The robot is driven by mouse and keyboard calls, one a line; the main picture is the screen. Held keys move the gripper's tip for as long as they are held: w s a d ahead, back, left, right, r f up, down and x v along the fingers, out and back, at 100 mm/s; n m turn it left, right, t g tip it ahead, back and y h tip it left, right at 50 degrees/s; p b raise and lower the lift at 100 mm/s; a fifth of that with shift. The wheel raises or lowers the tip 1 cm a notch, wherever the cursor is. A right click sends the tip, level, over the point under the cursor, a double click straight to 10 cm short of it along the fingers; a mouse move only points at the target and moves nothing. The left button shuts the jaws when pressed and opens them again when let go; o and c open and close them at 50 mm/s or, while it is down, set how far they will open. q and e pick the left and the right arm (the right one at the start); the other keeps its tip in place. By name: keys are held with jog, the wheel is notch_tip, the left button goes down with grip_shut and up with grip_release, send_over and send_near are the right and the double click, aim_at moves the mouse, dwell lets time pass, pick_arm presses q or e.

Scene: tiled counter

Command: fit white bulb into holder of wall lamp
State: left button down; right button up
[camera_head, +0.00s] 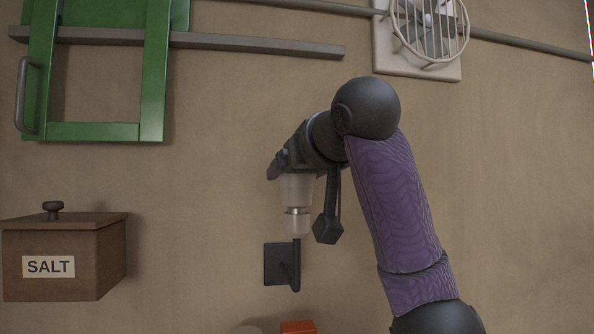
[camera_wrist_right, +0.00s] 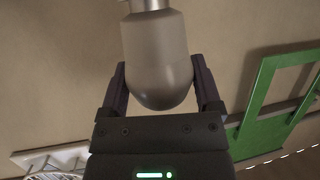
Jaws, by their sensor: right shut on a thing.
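The white bulb (camera_head: 297,188) hangs base down from my right gripper (camera_head: 287,166), which is shut on its rounded end. In the right wrist view the bulb (camera_wrist_right: 158,52) sits between the two fingers of the gripper (camera_wrist_right: 161,88), with its narrow neck at the top edge. The wall lamp (camera_head: 280,264) has a black square wall plate and a bent arm rising to a pale, upright holder (camera_head: 297,224). The bulb's base is in line with the holder's top and looks to meet it; I cannot tell how deep it sits. My left gripper is out of view.
A brown salt box (camera_head: 62,262) stands at the lower left. A green frame with a handle (camera_head: 152,75) hangs on a grey rail (camera_head: 255,45) at the upper left. A round wire cage on a pale plate (camera_head: 415,66) is at the upper right. An orange thing (camera_head: 298,327) shows at the bottom edge.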

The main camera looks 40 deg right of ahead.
jog(key=shift+f, duration=0.15)
jog(key=o, duration=1.1)
jog(key=shift+b+v, duration=1.75)
jog(key=shift+v, duration=3.2)
